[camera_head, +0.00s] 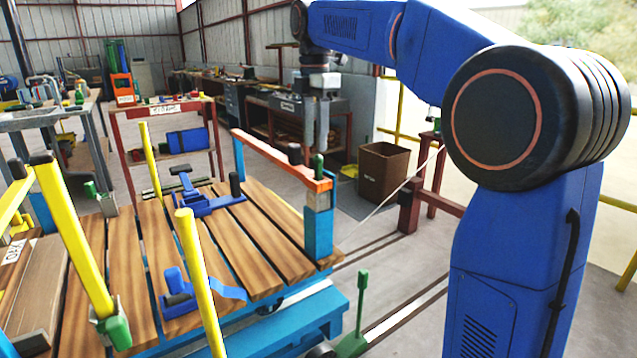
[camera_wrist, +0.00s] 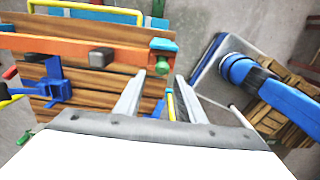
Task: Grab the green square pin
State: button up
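The green square pin (camera_head: 318,162) stands upright at the right end of an orange bar (camera_head: 275,160), above a blue post. In the wrist view the green pin (camera_wrist: 162,66) shows just beyond and between my fingertips. My gripper (camera_head: 316,146) points down, close above the pin in the head view. In the wrist view my gripper (camera_wrist: 160,80) has its two fingers spread apart, with nothing held between them. I cannot tell the exact height gap between the fingertips and the pin.
Yellow posts (camera_head: 200,280) rise from the slatted wooden cart (camera_head: 125,260). Blue clamps (camera_head: 205,200) lie on the slats. A brown bin (camera_head: 383,172) stands behind to the right. A green lever (camera_head: 361,300) stands in front.

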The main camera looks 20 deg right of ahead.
aim_at(318, 156)
jog(key=f, duration=0.3)
jog(key=d+f, duration=0.1)
jog(key=f, duration=0.1)
jog(key=shift+f, duration=0.6)
grip_shut()
